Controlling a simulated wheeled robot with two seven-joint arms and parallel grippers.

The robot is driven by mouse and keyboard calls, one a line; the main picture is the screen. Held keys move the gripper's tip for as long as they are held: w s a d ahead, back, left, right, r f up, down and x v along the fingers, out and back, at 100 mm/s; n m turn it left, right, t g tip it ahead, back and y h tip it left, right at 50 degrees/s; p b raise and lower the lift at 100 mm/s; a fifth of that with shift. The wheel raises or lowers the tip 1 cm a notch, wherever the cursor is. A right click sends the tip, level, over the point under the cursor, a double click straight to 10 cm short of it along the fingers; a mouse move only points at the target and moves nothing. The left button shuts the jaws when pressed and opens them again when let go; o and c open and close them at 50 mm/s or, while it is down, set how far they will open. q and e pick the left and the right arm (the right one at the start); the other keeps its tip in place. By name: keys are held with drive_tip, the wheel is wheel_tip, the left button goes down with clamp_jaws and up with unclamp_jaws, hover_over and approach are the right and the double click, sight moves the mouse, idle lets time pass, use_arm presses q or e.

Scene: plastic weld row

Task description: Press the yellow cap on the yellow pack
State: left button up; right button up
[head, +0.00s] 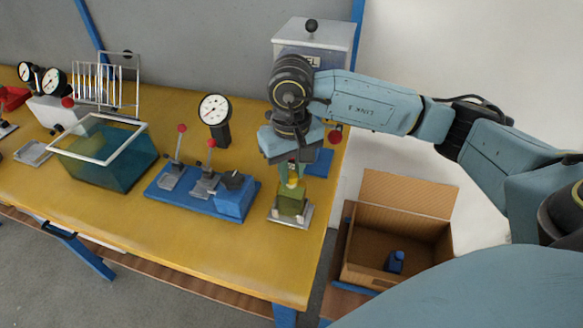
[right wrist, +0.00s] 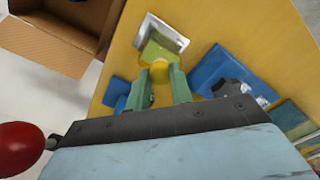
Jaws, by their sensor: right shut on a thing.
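The yellow pack (head: 291,206) is an olive-yellow block on a small metal plate (head: 281,222) near the table's right end. It also shows in the right wrist view (right wrist: 157,50). My right gripper (head: 292,180) points down right above the pack, its greenish fingers shut on the small yellow cap (head: 293,182). In the right wrist view the cap (right wrist: 159,68) shows between the fingertips, at the pack's near side. The fingers partly hide it, and I cannot tell whether cap and pack touch. My left gripper is out of view.
A blue fixture (head: 200,193) with red-knobbed lever clamps stands just left of the pack. A gauge (head: 214,110), a teal tank (head: 106,160) and a wire rack stand further left. An open cardboard box (head: 398,222) with a blue piece inside sits right of the table.

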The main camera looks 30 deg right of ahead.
drive_tip(key=shift+b, duration=0.3)
idle(0.5)
drive_tip(key=o, duration=1)
drive_tip(key=o, duration=0.5)
drive_tip(key=shift+r, duration=0.1)
